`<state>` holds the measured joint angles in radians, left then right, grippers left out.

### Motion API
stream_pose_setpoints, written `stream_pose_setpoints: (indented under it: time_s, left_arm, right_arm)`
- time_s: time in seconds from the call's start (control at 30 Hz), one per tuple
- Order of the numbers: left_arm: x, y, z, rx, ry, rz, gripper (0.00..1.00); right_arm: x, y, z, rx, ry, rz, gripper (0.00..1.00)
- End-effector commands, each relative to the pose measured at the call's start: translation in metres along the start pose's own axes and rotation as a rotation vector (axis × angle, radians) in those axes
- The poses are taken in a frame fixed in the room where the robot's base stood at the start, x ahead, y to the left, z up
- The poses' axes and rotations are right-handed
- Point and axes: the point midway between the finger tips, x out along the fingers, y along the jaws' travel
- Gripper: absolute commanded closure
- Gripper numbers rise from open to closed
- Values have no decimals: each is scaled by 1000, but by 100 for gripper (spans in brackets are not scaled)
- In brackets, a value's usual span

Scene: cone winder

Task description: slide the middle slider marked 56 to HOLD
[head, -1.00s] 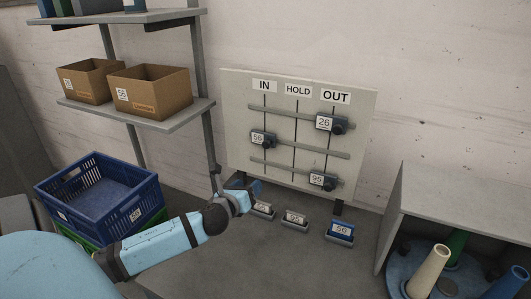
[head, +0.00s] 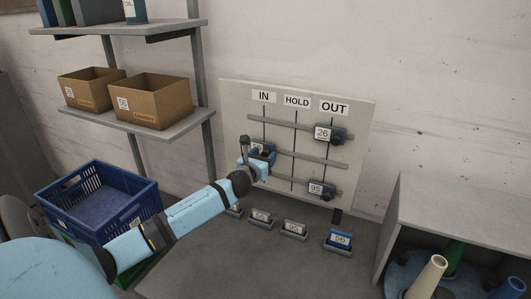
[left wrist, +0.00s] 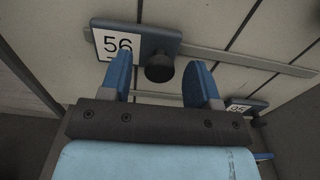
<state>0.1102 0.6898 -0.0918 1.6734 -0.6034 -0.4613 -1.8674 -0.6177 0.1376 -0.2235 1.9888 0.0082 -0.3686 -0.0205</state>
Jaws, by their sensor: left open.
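The middle slider marked 56 (left wrist: 168,43) sits on its rail at the IN line, with a white label and a dark round knob (left wrist: 159,68). In the head view my left gripper (head: 258,158) is at the slider and hides most of it. In the left wrist view the gripper (left wrist: 160,83) is open, its two blue fingers on either side of the knob with gaps showing. The HOLD label (head: 297,102) heads the middle line of the board (head: 232,110). My right gripper is not in view.
Slider 26 (head: 337,135) on the top rail and slider 95 (head: 330,190) on the bottom rail are both at OUT. Several numbered holders, one blue (head: 338,240), stand below the board. The middle rail (head: 312,160) is clear from HOLD to OUT.

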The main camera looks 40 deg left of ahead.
Motion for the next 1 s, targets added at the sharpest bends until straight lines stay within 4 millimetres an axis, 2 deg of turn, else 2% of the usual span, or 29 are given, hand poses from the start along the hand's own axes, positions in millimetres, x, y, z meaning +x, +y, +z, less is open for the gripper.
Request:
stream_pose_setpoints:
  time_s: [0.2,0.47,0.57,0.73,1.0]
  left_arm:
    - [15,-1,0,-1,1,-1,44]
    - [16,-1,-1,-1,1,-1,44]
    - [16,0,-1,-1,1,-1,62]
    - [16,0,-1,-1,1,-1,100]
    - [24,-3,-1,-2,1,-1,100]
  right_arm:
    - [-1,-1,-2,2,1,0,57]
    - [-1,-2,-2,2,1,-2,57]
    - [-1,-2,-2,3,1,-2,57]
    - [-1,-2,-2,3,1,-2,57]
    - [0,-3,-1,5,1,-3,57]
